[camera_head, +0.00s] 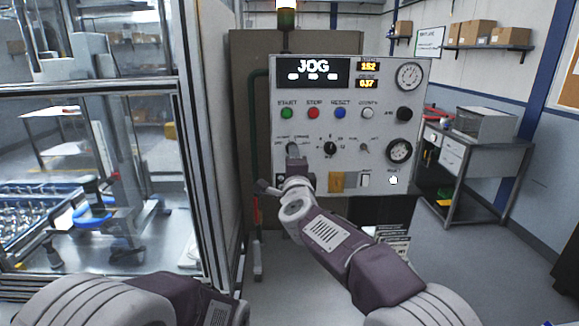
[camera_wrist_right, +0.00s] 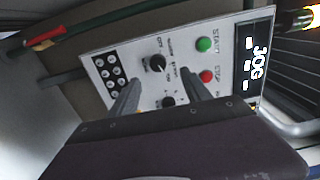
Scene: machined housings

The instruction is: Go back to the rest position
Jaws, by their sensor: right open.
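The control panel (camera_head: 385,120) faces me in the head view, its display (camera_head: 313,72) reading JOG. It has a green START button (camera_head: 287,113), a red STOP button (camera_head: 313,113), a blue RESET button (camera_head: 340,113) and a black knob (camera_head: 330,148). My right gripper (camera_head: 291,150) is at the panel's lower left. In the right wrist view its two fingers (camera_wrist_right: 160,76) are apart, with nothing held between them. Two black knobs (camera_wrist_right: 155,63) show around the gap. I cannot tell whether the fingers touch the panel. My left gripper is out of view; only its arm shows.
A glass-walled machine enclosure with a metal frame post (camera_head: 200,150) stands close on the left. A grey workbench (camera_head: 470,160) stands at the right. Grey floor (camera_head: 480,270) is clear at the lower right. A lit stack light (camera_head: 286,18) tops the panel.

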